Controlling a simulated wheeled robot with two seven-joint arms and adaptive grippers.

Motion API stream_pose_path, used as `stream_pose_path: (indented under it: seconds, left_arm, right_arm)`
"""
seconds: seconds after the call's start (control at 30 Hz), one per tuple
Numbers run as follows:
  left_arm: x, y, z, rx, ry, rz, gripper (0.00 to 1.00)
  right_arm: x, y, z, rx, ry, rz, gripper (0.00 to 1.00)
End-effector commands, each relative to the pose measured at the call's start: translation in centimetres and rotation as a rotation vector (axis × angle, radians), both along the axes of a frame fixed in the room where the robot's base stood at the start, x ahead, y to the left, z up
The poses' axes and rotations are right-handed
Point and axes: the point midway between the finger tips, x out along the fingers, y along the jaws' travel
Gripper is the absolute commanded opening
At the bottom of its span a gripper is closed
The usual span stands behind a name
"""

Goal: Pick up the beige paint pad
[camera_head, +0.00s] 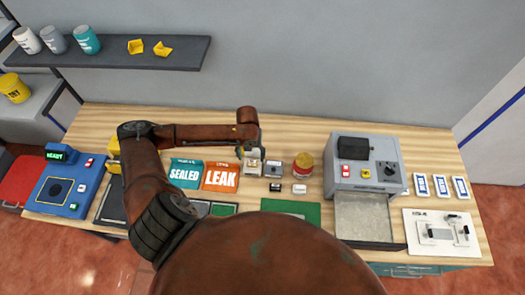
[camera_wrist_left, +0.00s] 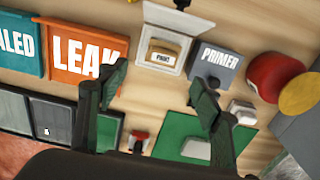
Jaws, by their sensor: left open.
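The beige paint pad (camera_wrist_left: 165,50), with a label that seems to read "PAINT", sits in an open white case in the left wrist view. In the head view the pad and case (camera_head: 253,168) stand on the wooden table, partly behind my left gripper (camera_head: 256,150). In the left wrist view my left gripper (camera_wrist_left: 160,95) is open, its two dark fingers apart with nothing between them. The pad lies beyond the fingertips, apart from them. My right gripper is not in view.
A grey box marked PRIMER (camera_wrist_left: 217,66) stands just right of the case, with a red-and-tan round can (camera_wrist_left: 274,78) beyond. An orange LEAK panel (camera_wrist_left: 82,55) is on the left. A green mat (camera_wrist_left: 175,135) lies nearer. A grey machine (camera_head: 366,165) stands further right.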

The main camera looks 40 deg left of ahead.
Motion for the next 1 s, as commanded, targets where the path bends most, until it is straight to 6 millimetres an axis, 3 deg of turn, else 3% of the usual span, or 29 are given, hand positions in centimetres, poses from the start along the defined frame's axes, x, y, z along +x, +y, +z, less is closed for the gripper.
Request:
stream_pose_path:
  seconds: [0.13,0.3,0.7,1.0]
  left_arm:
    - [0.0,0.0,-0.3,0.002,0.008,-0.010,0.59]
    - [0.1,0.1,-2.2,0.001,0.011,-0.008,0.59]
    - [0.6,0.3,-7.1,0.000,0.009,-0.008,0.59]
    - [0.6,0.3,-7.8,0.002,0.008,-0.011,0.59]
  right_arm:
    - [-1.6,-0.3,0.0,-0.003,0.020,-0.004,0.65]
    - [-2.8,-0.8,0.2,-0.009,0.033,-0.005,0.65]
    - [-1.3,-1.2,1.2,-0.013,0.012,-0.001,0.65]
    - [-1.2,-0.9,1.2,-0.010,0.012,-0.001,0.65]
